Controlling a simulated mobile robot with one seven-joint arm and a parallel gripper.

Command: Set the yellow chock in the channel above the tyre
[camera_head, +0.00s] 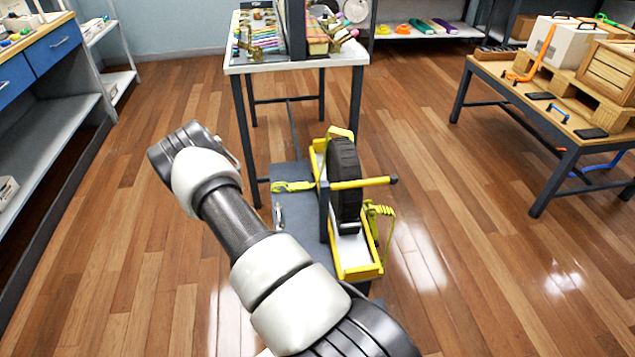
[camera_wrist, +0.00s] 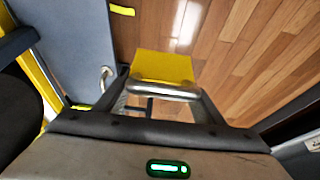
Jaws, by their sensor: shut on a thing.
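The yellow chock (camera_wrist: 163,66) shows in the wrist view, with a pale metal bar (camera_wrist: 163,90) across its near side. My gripper (camera_wrist: 162,95) is shut on it; the exact contact is hard to see. The chock hangs over bare floor. The black tyre (camera_head: 345,185) stands upright in a yellow-edged channel (camera_head: 357,272) in the head view, with a yellow bar across it. Part of what is probably the tyre (camera_wrist: 18,125) shows at the left of the wrist view. In the head view my gripper and the chock are hidden behind my arm, left of the tyre.
A grey panel (camera_head: 288,235) with a small metal handle lies beside the tyre. Yellow-green straps (camera_head: 378,212) hang to its right. A white table (camera_head: 345,55) stands behind, a wooden table (camera_head: 560,135) at right, blue drawers at left. The floor between is clear.

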